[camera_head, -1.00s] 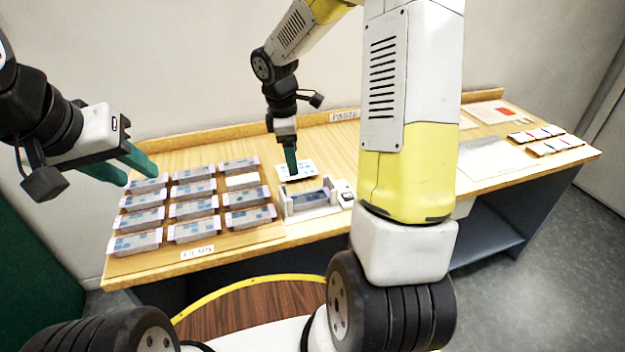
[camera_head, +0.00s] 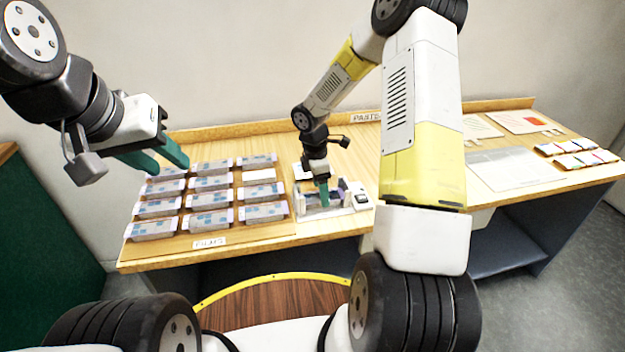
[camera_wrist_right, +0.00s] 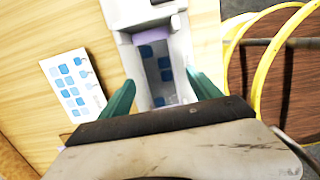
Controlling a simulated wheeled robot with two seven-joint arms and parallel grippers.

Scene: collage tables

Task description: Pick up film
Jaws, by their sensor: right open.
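A film with blue squares (camera_wrist_right: 157,68) lies in a white holder (camera_wrist_right: 118,12) in the right wrist view. The holder (camera_head: 325,213) also shows in the head view, its inside partly hidden by my gripper. My right gripper (camera_wrist_right: 162,92) is open, its green fingers on either side of the film's near part; I cannot tell if they touch it. In the head view the right gripper (camera_head: 324,196) points down at the holder. Several more films (camera_head: 208,199) stand in rows at the left of the table. My left gripper (camera_head: 165,160) is open and empty above their far left corner.
A white card with blue squares (camera_wrist_right: 74,84) lies beside the holder. A small white device (camera_head: 361,199) is at the holder's right. A FILMS label (camera_head: 209,242) is at the front edge. Sheets (camera_head: 515,167) and small coloured-edged pieces (camera_head: 575,153) lie far right.

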